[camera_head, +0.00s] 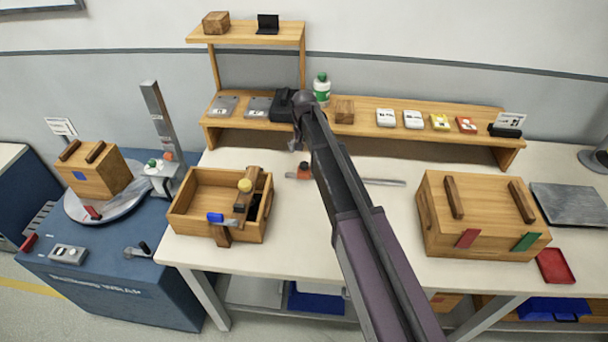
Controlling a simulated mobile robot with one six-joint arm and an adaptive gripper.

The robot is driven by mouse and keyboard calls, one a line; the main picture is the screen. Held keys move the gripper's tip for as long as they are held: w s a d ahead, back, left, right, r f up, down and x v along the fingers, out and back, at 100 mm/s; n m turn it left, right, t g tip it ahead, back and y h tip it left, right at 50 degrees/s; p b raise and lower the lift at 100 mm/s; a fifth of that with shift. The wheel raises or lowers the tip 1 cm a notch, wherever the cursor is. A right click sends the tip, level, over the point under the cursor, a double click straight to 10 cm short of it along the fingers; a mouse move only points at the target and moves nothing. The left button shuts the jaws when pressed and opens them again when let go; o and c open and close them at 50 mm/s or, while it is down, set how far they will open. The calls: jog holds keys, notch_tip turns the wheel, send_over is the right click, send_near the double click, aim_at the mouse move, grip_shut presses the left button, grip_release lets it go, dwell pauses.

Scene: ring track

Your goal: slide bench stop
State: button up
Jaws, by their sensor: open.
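The bench stop appears to be the small orange and black block (304,170) at the left part of a thin grey metal rail (365,181) on the white bench top. My arm reaches in from the lower right and crosses in front of the rail. My gripper (296,143) is at the arm's far end, just above and behind the block in the picture, and looks apart from it. The gripper is open; its fingers are small and partly hidden by the wrist. Part of the rail is hidden behind my arm.
An open wooden box (190,228) stands left of the rail, and a closed wooden crate (480,215) right of it. A wooden shelf (365,112) with small items and a green bottle (321,90) runs along the back. A blue wrapping machine (110,290) is at the left.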

aim_at(304, 170)
jog(key=shift+f+b, duration=4.45)
jog(key=shift+f, duration=0.25)
jog(key=c, duration=1.3)
jog(key=shift+o, duration=0.2)
jog(key=shift+s, duration=0.1)
